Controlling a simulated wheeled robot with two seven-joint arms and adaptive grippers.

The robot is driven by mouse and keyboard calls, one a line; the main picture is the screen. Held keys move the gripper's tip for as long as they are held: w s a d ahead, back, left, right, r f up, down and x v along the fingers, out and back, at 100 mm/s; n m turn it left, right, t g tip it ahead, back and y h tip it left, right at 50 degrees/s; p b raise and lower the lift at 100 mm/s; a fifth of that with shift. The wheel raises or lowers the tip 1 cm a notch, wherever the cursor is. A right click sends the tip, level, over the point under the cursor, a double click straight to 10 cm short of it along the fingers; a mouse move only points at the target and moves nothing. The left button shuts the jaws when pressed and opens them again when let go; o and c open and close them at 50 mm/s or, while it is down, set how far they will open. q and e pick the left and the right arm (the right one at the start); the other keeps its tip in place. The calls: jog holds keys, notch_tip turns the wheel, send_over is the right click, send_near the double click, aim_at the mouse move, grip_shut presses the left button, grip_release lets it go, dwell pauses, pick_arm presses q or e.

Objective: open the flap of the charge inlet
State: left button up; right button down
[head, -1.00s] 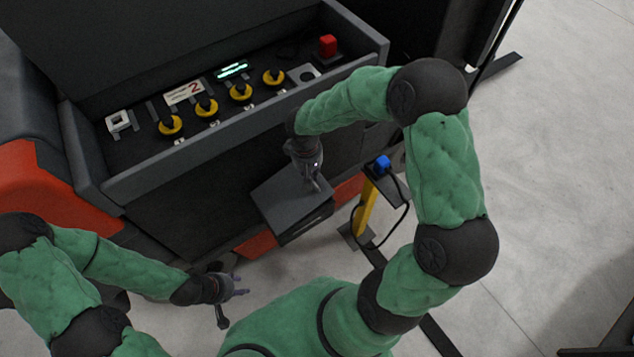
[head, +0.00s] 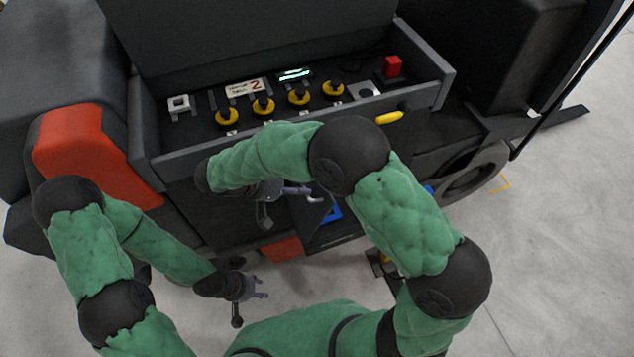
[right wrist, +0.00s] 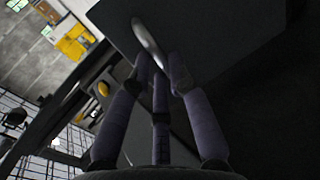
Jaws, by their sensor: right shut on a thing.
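The flap (head: 308,212) of the charge inlet is a dark panel on the machine's front, standing partly swung open. Blue of the inlet (head: 331,209) shows beside it, over a dark ledge. My right gripper (head: 312,195) is at the flap. In the right wrist view its fingers (right wrist: 160,68) are shut on a pale metal handle (right wrist: 148,38) on the flap's dark face (right wrist: 210,35). My right forearm hides part of the flap's surroundings. My left gripper (head: 264,288) is open and empty, low in front of the machine, apart from the flap.
Above the flap is a control tray (head: 290,118) with several yellow knobs, a red button (head: 392,66) and a lit display. A yellow handle (head: 389,117) sits on its front right. A blue plug (head: 428,190) shows partly behind my right arm.

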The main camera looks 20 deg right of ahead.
jog(key=s+a+f, duration=0.1)
jog(key=a+f, duration=0.1)
jog(key=a, duration=0.7)
jog(key=shift+s, duration=0.15)
jog(key=shift+f, duration=0.1)
jog(key=c, duration=1.1)
grip_release()
jog(key=shift+d, duration=0.1)
jog(key=shift+c, duration=0.2)
jog(key=shift+w+r, duration=0.25)
jog(key=shift+r, duration=0.1)
